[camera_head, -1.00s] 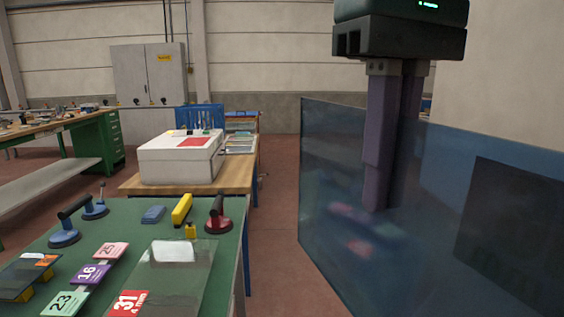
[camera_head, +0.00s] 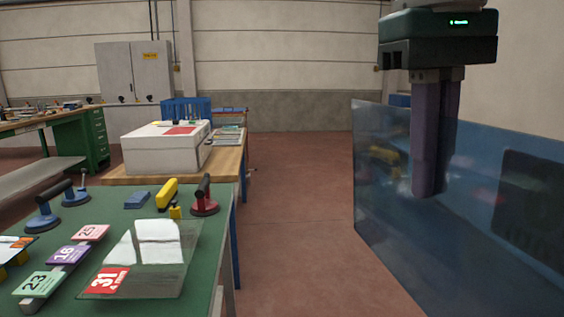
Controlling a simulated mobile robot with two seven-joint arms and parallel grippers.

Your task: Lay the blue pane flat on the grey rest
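The blue pane (camera_head: 395,225) is a large see-through sheet that stands upright at the right and runs out of the picture at the right edge. My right gripper (camera_head: 430,193) is at its upper part, with its two purple-grey fingers close together over the top edge. It appears shut on the pane, which hangs beside the green table. The pane's lower edge is partly cut off. I cannot make out the grey rest with certainty. My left gripper is not in view.
A white box (camera_head: 150,150) stands on a wooden bench behind. Bare floor lies between table and pane.

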